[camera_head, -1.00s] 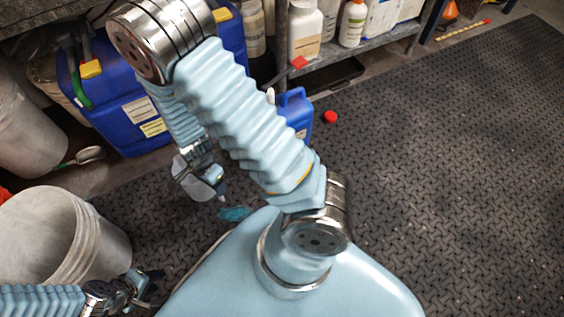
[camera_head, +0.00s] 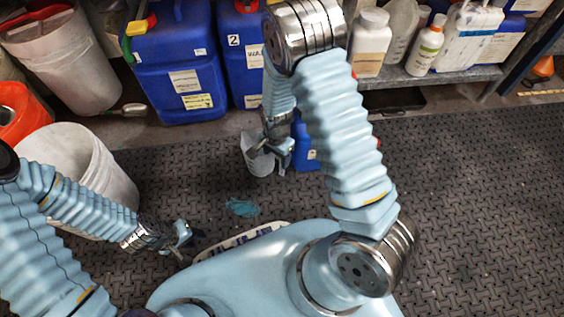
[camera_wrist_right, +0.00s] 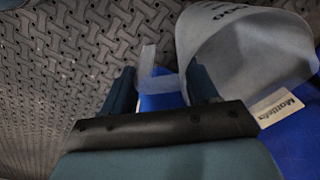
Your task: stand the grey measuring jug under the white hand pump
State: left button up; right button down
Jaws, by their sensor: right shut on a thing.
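The grey measuring jug (camera_head: 257,156) is a pale translucent cup, held low near the blue drums in the head view. My right gripper (camera_head: 272,146) is shut on it. In the right wrist view the jug (camera_wrist_right: 240,50) lies large at the upper right, and its handle strip (camera_wrist_right: 147,70) is between the fingers of the gripper (camera_wrist_right: 162,90). A small blue canister (camera_head: 304,145) stands close to the jug's right, partly behind my arm. I cannot make out the white hand pump. My left gripper (camera_head: 184,240) is apart at the lower left, too small to read its jaws.
Large blue drums (camera_head: 178,50) stand along the back. A white bucket (camera_head: 82,165) and an orange-red bucket (camera_head: 15,110) are at the left. A shelf (camera_head: 430,78) holds several bottles. A blue-green patch (camera_head: 241,208) lies on the floor. The patterned floor (camera_head: 480,200) at right is clear.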

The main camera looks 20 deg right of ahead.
notch_tip(320, 180, down, 6)
jog(key=w+d+b, duration=0.1)
jog(key=d, duration=0.1)
jog(key=shift+w+f+b, duration=0.2)
jog(key=shift+w+b, duration=0.2)
jog(key=shift+d+f, duration=0.1)
jog(key=shift+c, duration=1.5)
grip_release()
